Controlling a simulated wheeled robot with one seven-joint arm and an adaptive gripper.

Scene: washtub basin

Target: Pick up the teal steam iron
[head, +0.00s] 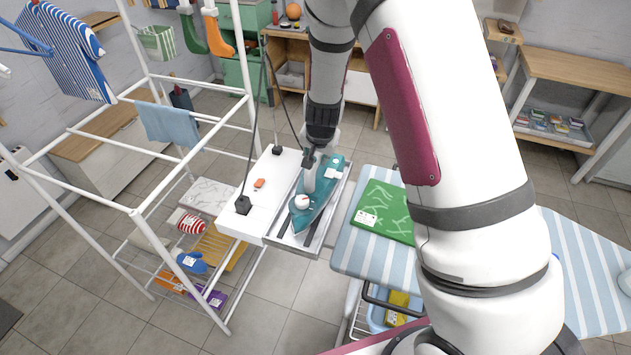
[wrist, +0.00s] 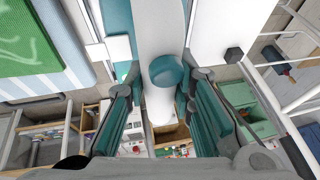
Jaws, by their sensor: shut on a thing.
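The teal steam iron (head: 308,217) lies on the metal iron rest (head: 284,240) beside a white shelf top in the head view. It has a teal body, a white handle and a round white knob. In the wrist view its white handle (wrist: 158,105), with a teal button, stands between the fingers. My gripper (head: 313,160) reaches down from above and is shut on the handle; it also shows in the wrist view (wrist: 163,97). The fingers hide part of the handle. I cannot tell whether the iron is clear of the rest.
A striped ironing board (head: 352,255) with a folded green cloth (head: 384,212) stands close on the right. A white drying rack (head: 155,200) stands on the left. The white shelf top (head: 275,180) carries a small orange item, black plugs and cords.

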